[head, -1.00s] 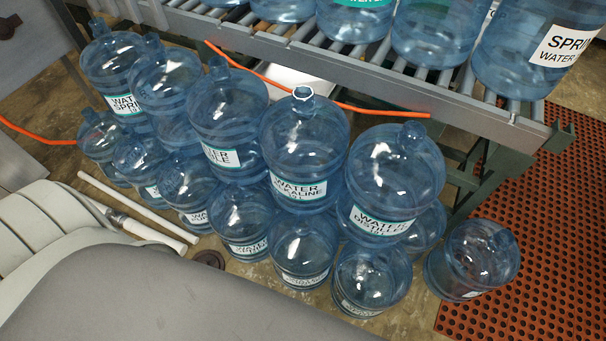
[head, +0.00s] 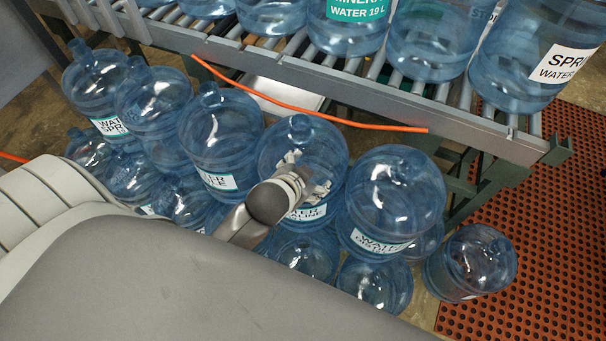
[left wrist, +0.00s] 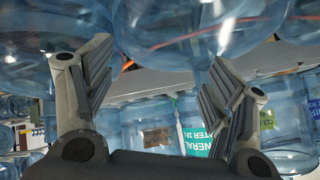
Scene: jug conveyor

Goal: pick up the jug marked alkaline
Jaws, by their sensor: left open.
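The alkaline jug (head: 285,140) is a clear blue bottle in the upper layer of the floor stack, second from the right in the head view. My wrist hides part of its white label (head: 312,212), leaving only some letters readable. My left gripper (head: 308,176) is open, with its fingers in front of the jug's near side. In the left wrist view, the open fingers (left wrist: 160,62) stand apart with a blue jug (left wrist: 190,25) above and beyond them. I cannot tell whether they touch it. My right gripper is not in view.
A distilled jug (head: 395,195) stands close on the right and another jug (head: 220,135) close on the left. More jugs are underneath. A roller conveyor (head: 350,98) with jugs and an orange cable (head: 300,112) runs behind.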

